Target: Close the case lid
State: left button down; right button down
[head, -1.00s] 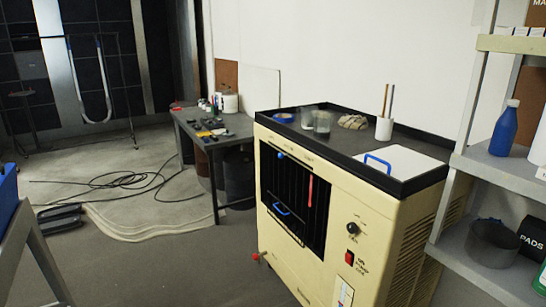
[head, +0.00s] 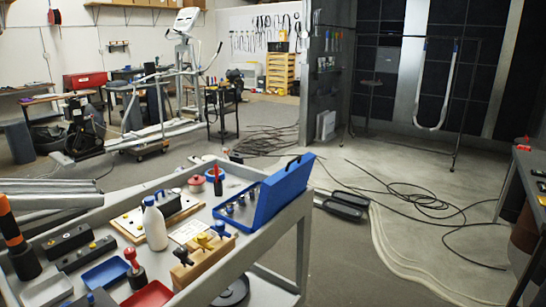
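A blue case lies on the right end of a grey workbench in the head view. Its blue lid (head: 283,188) stands up, open and tilted. The case's tray (head: 238,208) shows several metal pieces inside. A dark handle (head: 293,162) sits at the lid's top edge. Neither of my grippers is in view.
The grey bench (head: 262,248) also carries a white bottle (head: 154,224), a wooden block with coloured-handled tools (head: 203,262), a red tray (head: 147,297) and blue trays (head: 104,274). Cables (head: 425,200) lie on the floor to the right, where there is open room.

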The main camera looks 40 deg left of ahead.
aim_at(278, 190)
jog(key=i+u, duration=0.8)
jog(key=i+l+u, duration=0.1)
jog(key=i+u, duration=0.4)
jog(key=u, duration=0.25)
jog(key=i+u, duration=0.2)
jog(key=u, duration=0.15)
